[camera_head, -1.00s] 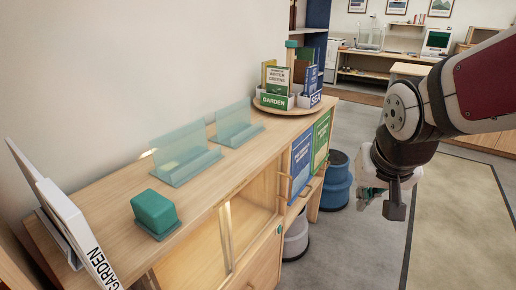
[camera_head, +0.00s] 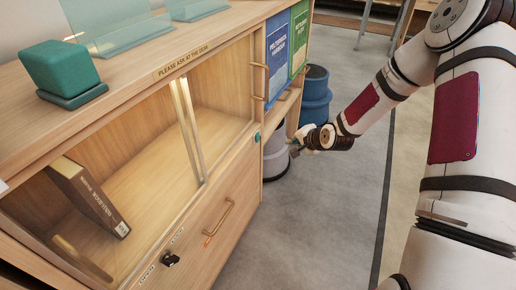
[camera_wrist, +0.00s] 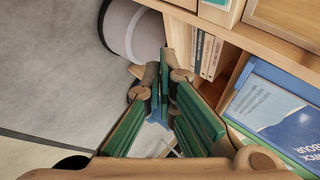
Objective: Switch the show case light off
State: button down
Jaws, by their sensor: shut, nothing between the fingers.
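The show case (camera_head: 150,150) is a wooden cabinet with glass-fronted compartments and a bright interior in the head view. A small round teal knob (camera_head: 257,137) sits on its front at the right end; I cannot tell for sure that it is the light switch. A black lock-like fitting (camera_head: 170,259) with small labels is low on the front. My gripper (camera_head: 295,150) is right of the show case, apart from the teal knob. In the wrist view my gripper (camera_wrist: 166,88) has its green-padded fingers together and empty, facing shelves and a bin.
A dark book (camera_head: 92,195) leans inside the case. A drawer handle (camera_head: 219,217) and a door handle (camera_head: 260,80) stick out from the front. The floor (camera_head: 320,230) in front is clear.

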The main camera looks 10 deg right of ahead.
aim_at(258, 137)
jog(key=shift+w+f+m, duration=0.2)
jog(key=shift+f, duration=0.4)
jog(key=shift+w+f+m, duration=0.15)
jog(key=shift+f+m, duration=0.05)
jog(key=shift+f, duration=0.4)
jog(key=w+a+f+b, duration=0.1)
jog(key=w+a+b, duration=0.2)
jog(key=w+a, duration=0.2)
jog(key=shift+a, duration=1)
jog(key=shift+w+a+f, duration=0.1)
jog(key=shift+a+f, duration=0.05)
jog(key=shift+w+a, duration=0.2)
jog(key=shift+w+a+b, duration=0.2)
jog(key=shift+a+b, duration=0.1)
dwell(0.9)
jog(key=shift+d, duration=0.1)
jog(key=shift+s+d, duration=0.45)
jog(key=shift+d, duration=0.05)
